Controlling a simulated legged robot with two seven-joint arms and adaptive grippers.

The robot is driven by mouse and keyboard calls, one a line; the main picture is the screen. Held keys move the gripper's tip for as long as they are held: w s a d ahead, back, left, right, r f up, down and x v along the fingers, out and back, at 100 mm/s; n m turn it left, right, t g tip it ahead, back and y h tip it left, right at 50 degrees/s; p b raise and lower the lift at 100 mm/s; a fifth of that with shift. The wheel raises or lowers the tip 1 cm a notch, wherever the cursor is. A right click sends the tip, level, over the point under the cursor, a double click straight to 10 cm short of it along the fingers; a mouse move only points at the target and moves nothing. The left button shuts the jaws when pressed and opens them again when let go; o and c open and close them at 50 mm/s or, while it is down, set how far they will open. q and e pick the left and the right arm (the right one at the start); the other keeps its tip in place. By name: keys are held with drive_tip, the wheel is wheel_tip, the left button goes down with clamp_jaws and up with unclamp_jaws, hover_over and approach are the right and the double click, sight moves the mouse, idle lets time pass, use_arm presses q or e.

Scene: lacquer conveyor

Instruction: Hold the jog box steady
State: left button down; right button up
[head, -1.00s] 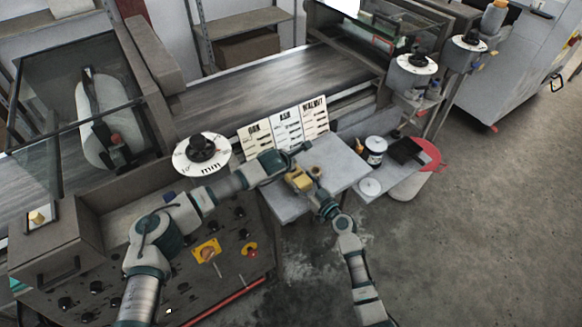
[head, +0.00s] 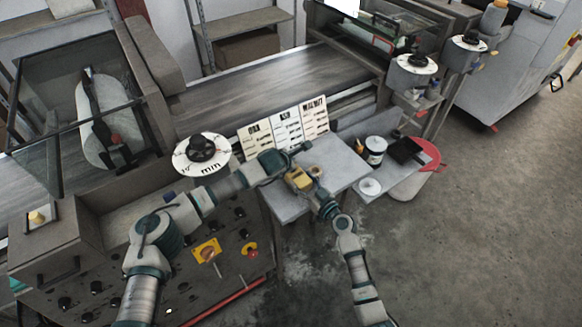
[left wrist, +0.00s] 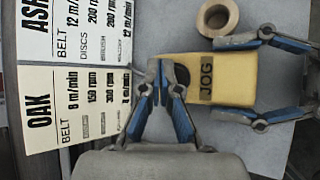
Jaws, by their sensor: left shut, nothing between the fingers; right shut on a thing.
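The jog box is a yellow block with a dark JOG label and a dark round button; it shows in the head view (head: 299,180) and the left wrist view (left wrist: 232,78). My right gripper (head: 311,188) is shut on it, one finger along each side, in the left wrist view (left wrist: 243,80) too. My left gripper (left wrist: 158,66) is shut and empty. Its fingertips are beside the box's button end and partly cover the button; I cannot tell if they touch it. In the head view the left gripper (head: 299,149) is just behind the box.
OAK, ASH and WALNUT cards (head: 288,124) stand at the back of the small grey table (head: 338,160). A wooden ring (left wrist: 217,16) lies near the box. A jar (head: 374,151) and white disc (head: 370,187) are to the right. A dial (head: 203,150) stands left.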

use_arm(q)
drive_tip(key=shift+f, duration=0.75)
idle(0.5)
drive_tip(key=shift+r, duration=0.85)
drive_tip(key=shift+r, duration=2.5)
